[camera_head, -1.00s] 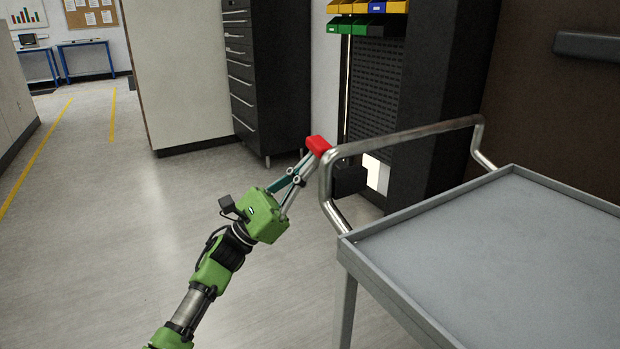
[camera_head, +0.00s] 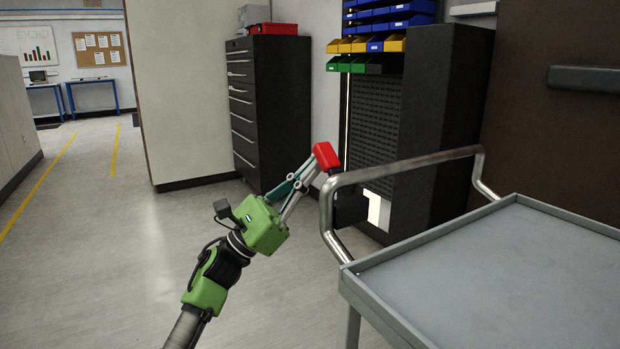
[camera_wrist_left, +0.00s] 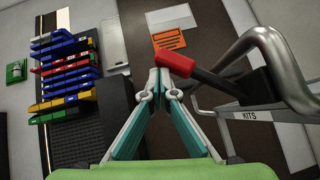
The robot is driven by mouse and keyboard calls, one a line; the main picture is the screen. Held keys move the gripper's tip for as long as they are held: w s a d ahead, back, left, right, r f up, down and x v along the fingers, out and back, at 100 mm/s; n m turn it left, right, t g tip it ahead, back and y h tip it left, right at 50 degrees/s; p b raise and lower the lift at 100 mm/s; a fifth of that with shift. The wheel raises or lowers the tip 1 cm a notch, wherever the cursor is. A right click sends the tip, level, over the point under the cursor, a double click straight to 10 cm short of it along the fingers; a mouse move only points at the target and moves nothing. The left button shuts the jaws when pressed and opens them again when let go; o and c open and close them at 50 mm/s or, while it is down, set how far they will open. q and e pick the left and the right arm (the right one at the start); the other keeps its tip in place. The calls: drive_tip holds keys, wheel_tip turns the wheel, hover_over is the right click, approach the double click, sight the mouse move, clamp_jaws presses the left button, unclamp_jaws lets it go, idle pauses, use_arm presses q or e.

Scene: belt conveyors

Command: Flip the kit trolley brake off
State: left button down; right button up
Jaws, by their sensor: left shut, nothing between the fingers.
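The kit trolley stands at the right in the head view, with a grey tray (camera_head: 480,285) and a bent metal push handle (camera_head: 410,167). The brake lever has a red grip (camera_head: 326,156); its black housing (camera_head: 350,209) sits by the handle's left bend. In the left wrist view the red grip (camera_wrist_left: 176,64) tops a black lever angled up-left from the handle. My left gripper (camera_head: 311,167) is shut and empty, its fingertips at the red grip's near side, apparently touching it. They show just below-left of the grip in the wrist view. My right gripper is out of view.
A "KITS" label (camera_wrist_left: 256,116) is on the trolley. Behind stand a black drawer cabinet (camera_head: 268,110) and a dark pegboard rack (camera_head: 440,120) with coloured bins. The floor at the left (camera_head: 110,240) is clear.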

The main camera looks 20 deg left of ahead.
use_arm(q)
drive_tip(key=shift+r, duration=0.2)
idle(0.4)
drive_tip(key=shift+s, duration=0.1)
drive_tip(key=v, duration=1.2)
drive_tip(key=shift+d+f, duration=0.1)
drive_tip(key=shift+f, duration=0.1)
